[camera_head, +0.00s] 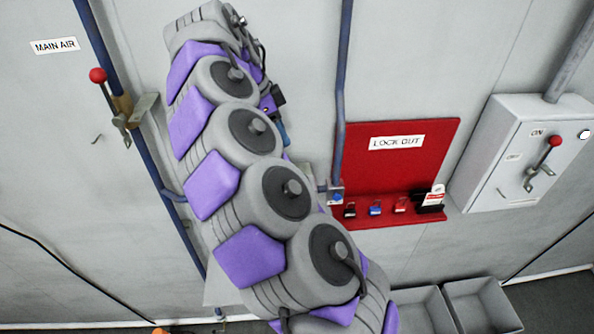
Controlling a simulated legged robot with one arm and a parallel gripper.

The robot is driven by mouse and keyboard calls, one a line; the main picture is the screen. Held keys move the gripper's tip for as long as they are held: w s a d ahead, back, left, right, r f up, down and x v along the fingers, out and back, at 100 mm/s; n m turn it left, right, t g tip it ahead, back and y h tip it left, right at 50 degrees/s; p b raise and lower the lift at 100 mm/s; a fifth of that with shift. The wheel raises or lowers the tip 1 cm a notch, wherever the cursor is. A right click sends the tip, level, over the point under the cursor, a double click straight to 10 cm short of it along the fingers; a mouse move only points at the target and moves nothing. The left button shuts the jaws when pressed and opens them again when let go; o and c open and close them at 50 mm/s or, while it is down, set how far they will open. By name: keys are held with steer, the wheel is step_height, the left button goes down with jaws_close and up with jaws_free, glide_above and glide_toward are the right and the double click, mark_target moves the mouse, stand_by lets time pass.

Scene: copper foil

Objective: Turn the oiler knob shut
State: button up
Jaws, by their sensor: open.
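My arm runs up through the middle of the picture and covers much of the wall behind it. Part of my gripper (275,97) shows as small dark pieces at the arm's right edge. It is open, and I see nothing between its jaws. A small blue part (283,132) shows just below it, half hidden by my arm. I cannot tell whether it belongs to the oiler. The oiler knob cannot be made out. I cannot tell whether the gripper touches anything.
A blue pipe with a red-knobbed valve (98,75) is at left under the MAIN AIR label (54,46). Right of my arm are another blue pipe (344,90), a red LOCK OUT board (440,148) with locks, and a grey switch box (500,155). Grey bins (482,305) stand below.

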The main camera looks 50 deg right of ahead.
steer(key=x, duration=1.5)
steer(key=shift+f, duration=0.45)
steer(key=shift+s+a+f, duration=0.1)
steer(key=shift+a+f, duration=0.05)
steer(key=shift+f, duration=0.3)
steer(key=shift+d, duration=0.4)
steer(key=c, duration=0.4)
steer(key=shift+a, duration=0.1)
jaws_close()
